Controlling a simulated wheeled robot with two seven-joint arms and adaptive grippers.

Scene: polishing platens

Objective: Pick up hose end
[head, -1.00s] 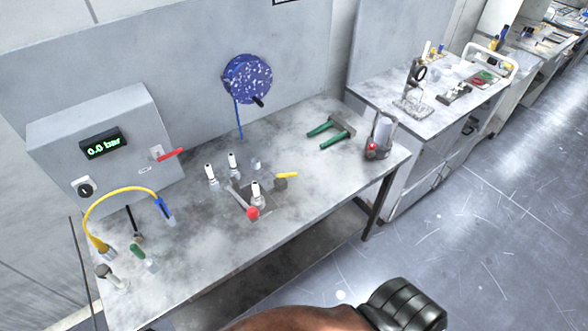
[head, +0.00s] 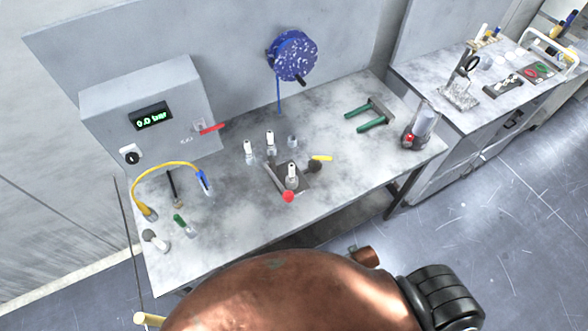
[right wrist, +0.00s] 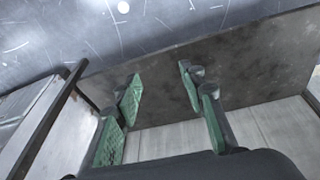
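A yellow hose (head: 165,165) arches over the left end of the grey bench. One end meets a brass-coloured fitting (head: 147,213), and the other meets a blue piece (head: 204,182). A thin blue hose (head: 278,95) hangs from a speckled blue reel (head: 292,56) on the back panel down to the bench top. Which hose end is meant I cannot tell. My right gripper (right wrist: 160,78) shows in the right wrist view with its green-padded fingers apart and nothing between them. It is not seen in the head view. My left gripper is not in view.
A control box (head: 150,112) reading 0.0 bar stands at the back left. White-topped fittings (head: 270,144), a red-knobbed lever (head: 288,196) and a green-handled tool (head: 370,113) occupy the bench (head: 225,240). Its front strip is mostly clear. A second bench (head: 440,85) stands right.

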